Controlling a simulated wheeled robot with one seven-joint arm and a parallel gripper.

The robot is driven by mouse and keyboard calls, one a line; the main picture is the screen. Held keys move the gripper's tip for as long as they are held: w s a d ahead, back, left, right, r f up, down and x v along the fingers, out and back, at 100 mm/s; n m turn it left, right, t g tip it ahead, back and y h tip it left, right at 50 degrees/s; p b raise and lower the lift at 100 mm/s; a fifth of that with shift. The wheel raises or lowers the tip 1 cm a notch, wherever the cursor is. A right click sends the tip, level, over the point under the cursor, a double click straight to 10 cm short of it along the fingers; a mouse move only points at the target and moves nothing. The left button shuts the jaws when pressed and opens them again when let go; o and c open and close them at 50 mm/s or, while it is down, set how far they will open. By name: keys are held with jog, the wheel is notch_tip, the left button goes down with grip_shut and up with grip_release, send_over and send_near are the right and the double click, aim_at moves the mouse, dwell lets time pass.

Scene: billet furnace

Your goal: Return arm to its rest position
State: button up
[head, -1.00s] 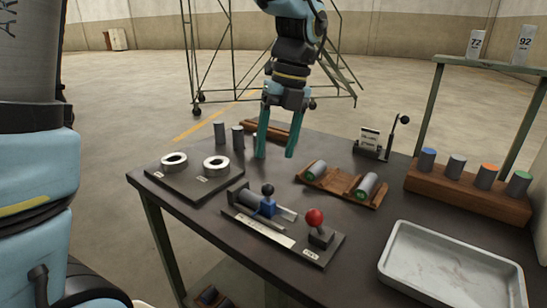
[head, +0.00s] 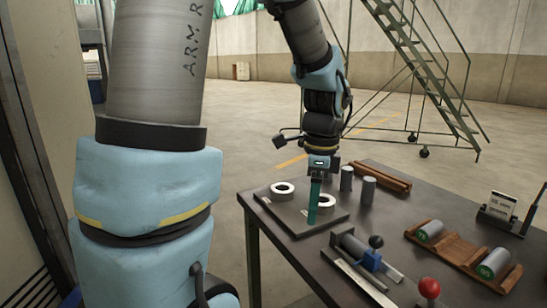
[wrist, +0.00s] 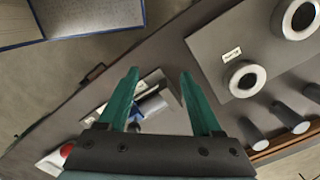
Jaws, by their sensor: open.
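My gripper (head: 314,203) hangs from my arm over the left end of the dark table (head: 290,258) in the head view. Its teal fingers point down in front of the plate with two white rings. In the wrist view my gripper (wrist: 158,75) has its two fingers spread apart with nothing held between them. Part of the blue-handled fixture (wrist: 150,108) shows beyond and between the fingers there. The fingertips look clear of the table top.
A dark plate (head: 296,229) holds two white rings; grey cylinders (head: 368,190) stand beside it. The fixture (head: 371,261) and red knob (head: 429,288) are at the front. A wooden cradle (head: 455,250) holds two cylinders. A wheeled stair frame (head: 425,60) stands behind.

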jog(key=a+f+n, duration=0.2)
jog(key=a+n, duration=0.5)
jog(key=n, duration=0.2)
jog(key=s+a+f+n+t, duration=0.1)
jog(key=a+f+n, duration=0.1)
jog(key=a+n, duration=0.6)
jog(key=shift+s+a+f+n+h, duration=0.15)
jog(key=shift+a+f+n+h, duration=0.2)
jog(key=shift+n, duration=0.75)
jog(key=shift+d+r, duration=0.1)
